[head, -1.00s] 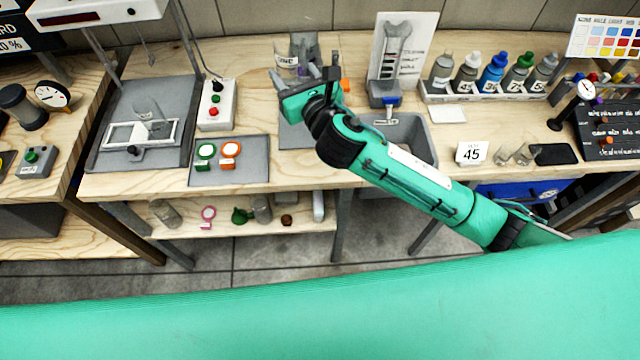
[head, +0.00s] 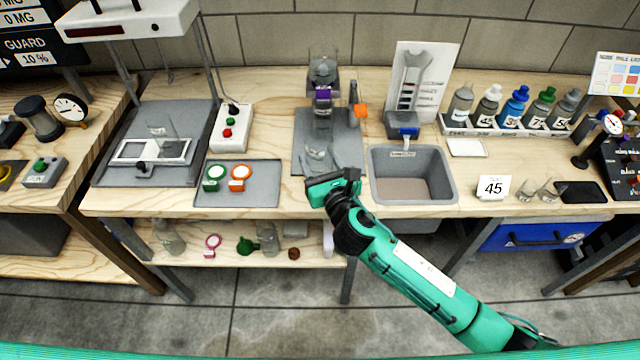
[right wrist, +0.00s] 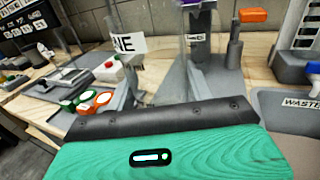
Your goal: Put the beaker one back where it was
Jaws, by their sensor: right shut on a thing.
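My right gripper (head: 328,182) reaches in from the lower right and is shut on a clear glass beaker (head: 318,156), above the front of the grey mat (head: 345,130) left of the sink. In the right wrist view a white label ending in "NE" (right wrist: 127,45) shows on the clear glass just beyond the gripper. The glass is hard to make out, and I cannot tell whether it touches the mat. My left gripper is not in view.
A stand with a purple part (head: 323,95) rises at the back of the mat. Right are the sink (head: 412,175), the bottle rack (head: 505,128), a "45" card (head: 493,187) and small glass beakers (head: 536,190). Left are green and orange rings (head: 240,172) on a tray.

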